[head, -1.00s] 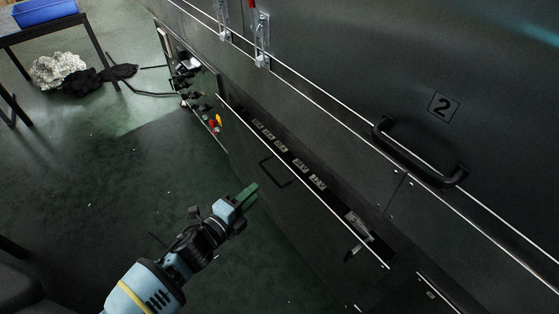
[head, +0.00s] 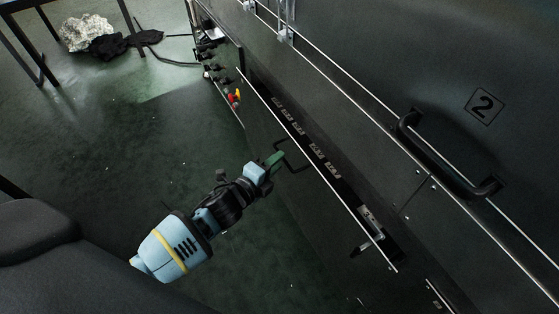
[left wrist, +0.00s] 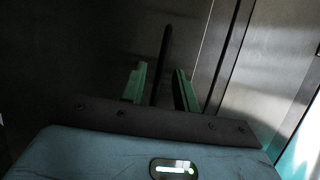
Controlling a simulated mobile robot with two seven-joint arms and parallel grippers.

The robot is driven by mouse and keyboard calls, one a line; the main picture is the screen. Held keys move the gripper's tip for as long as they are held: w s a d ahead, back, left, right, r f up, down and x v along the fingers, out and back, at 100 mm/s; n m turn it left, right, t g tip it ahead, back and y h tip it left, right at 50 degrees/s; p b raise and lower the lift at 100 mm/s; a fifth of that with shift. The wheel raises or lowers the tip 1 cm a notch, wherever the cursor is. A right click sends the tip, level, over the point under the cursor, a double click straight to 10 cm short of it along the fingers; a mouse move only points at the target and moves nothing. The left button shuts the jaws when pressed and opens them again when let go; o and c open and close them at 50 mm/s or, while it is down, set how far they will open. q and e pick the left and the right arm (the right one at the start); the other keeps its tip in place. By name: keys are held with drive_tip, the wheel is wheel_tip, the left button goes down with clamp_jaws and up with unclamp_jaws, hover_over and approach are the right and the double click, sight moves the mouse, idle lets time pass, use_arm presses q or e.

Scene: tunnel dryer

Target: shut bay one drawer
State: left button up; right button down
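The bay one drawer (head: 310,212) is a dark front low on the machine. It stands partly open, with a narrow gap behind its top edge where several pale labelled items show. Its black bar handle (head: 294,167) is on the front face. My left gripper (head: 274,161) has green fingers and is right at this handle, overlapping it in the head view. In the left wrist view, the left gripper's fingers (left wrist: 160,88) are apart. A dark bar (left wrist: 164,55), seemingly the handle, shows between them; contact cannot be told. My right gripper is not in view.
Red and yellow controls (head: 235,97) sit left of the drawer. A table and a crumpled pale heap (head: 86,33) stand at upper left. Green floor is clear at left.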

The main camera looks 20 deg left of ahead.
use_arm(q)
drive_tip(key=shift+x, duration=0.9)
clamp_jaws()
